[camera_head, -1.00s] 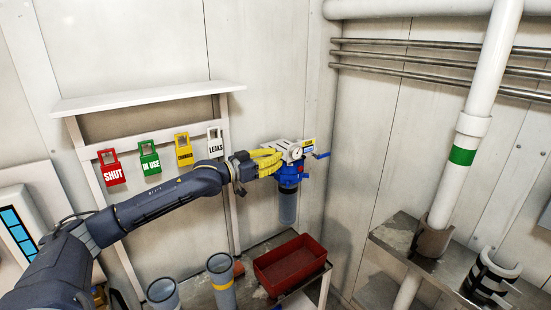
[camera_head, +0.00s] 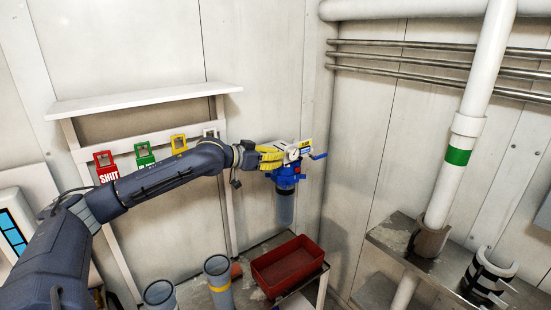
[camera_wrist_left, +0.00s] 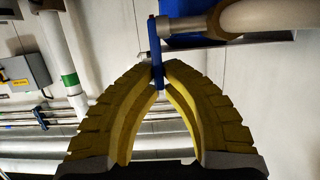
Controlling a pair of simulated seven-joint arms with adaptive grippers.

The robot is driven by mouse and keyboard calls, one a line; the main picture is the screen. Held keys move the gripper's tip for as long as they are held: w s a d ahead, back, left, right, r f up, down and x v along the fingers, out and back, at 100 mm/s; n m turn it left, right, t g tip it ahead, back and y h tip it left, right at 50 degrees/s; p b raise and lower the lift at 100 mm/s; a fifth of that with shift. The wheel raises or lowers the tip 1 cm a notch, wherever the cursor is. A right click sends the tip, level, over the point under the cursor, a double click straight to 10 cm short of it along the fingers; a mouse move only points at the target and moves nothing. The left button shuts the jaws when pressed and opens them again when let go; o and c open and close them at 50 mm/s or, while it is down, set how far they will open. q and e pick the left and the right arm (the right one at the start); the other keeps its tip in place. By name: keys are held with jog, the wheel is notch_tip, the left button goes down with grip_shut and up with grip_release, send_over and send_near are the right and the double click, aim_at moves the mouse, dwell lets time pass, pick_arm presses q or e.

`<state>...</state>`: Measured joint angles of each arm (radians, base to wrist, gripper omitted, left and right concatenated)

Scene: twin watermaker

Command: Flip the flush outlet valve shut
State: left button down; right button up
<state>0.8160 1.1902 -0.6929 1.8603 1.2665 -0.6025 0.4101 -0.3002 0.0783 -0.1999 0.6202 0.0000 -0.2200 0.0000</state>
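The blue filter unit (camera_head: 285,180) hangs in the corner with a clear bowl below and a pale top with a round gauge. A blue lever (camera_head: 320,156) sticks out on its right side. My left gripper (camera_head: 270,156), with yellow fingers, is at the unit's left side and hides that part in the head view. In the left wrist view, the yellow fingertips (camera_wrist_left: 159,70) close around a blue lever handle (camera_wrist_left: 154,38), which runs down between them from beside a pale pipe (camera_wrist_left: 255,17). My right gripper is not in view.
Hanging tags, one reading SHUT (camera_head: 107,168), are behind my left arm under a white shelf (camera_head: 145,100). A red tray (camera_head: 290,265) and grey cylinders (camera_head: 219,285) are below. A white pipe with a green band (camera_head: 458,156) stands at right, near a clamp bracket (camera_head: 488,275).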

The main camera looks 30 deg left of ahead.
pick_arm(q)
jog(key=c, duration=1.5)
grip_release()
jog(key=shift+v, duration=5.95)
